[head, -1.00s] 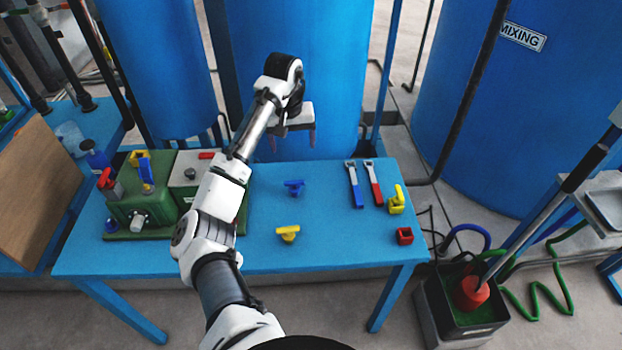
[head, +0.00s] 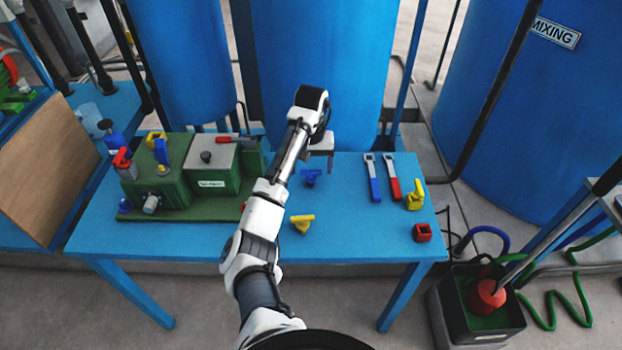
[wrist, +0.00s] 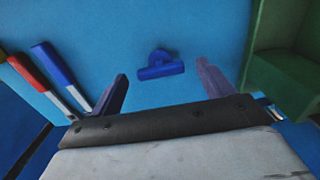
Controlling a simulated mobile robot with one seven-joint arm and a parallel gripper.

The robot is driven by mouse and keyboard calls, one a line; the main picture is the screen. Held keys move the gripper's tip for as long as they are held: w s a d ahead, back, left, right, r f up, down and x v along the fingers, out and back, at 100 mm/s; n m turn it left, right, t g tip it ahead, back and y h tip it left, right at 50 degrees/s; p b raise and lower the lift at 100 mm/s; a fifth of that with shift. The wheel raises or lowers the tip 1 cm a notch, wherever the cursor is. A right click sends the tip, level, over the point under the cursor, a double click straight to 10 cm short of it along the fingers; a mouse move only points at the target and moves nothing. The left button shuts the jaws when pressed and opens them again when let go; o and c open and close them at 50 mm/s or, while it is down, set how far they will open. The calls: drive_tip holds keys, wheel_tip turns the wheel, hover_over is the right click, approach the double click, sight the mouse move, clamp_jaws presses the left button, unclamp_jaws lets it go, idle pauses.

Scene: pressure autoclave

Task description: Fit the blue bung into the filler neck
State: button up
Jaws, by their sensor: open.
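The blue bung (head: 311,177), a small T-shaped piece, lies on the blue bench. In the wrist view the blue bung (wrist: 160,66) shows beyond and roughly between my two fingertips. My gripper (head: 324,160) is open and empty, low over the rear of the bench close to the bung. In the wrist view my gripper (wrist: 163,73) has its fingers apart, one on each side of the bung's line. They do not appear to touch it. The green autoclave (head: 160,187) stands at the bench's left. I cannot tell which of its fittings is the filler neck.
A yellow T-shaped piece (head: 302,224) lies nearer the front. A large blue tank (head: 318,70) stands behind the bench (head: 350,235).

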sight(310, 177)
wheel_tip(310, 177, down, 3)
drive_tip(key=shift+r+p, duration=0.1)
drive_tip(key=shift+p, duration=0.2)
drive_tip(key=c, duration=1.1)
drive_tip(key=shift+r, duration=0.1)
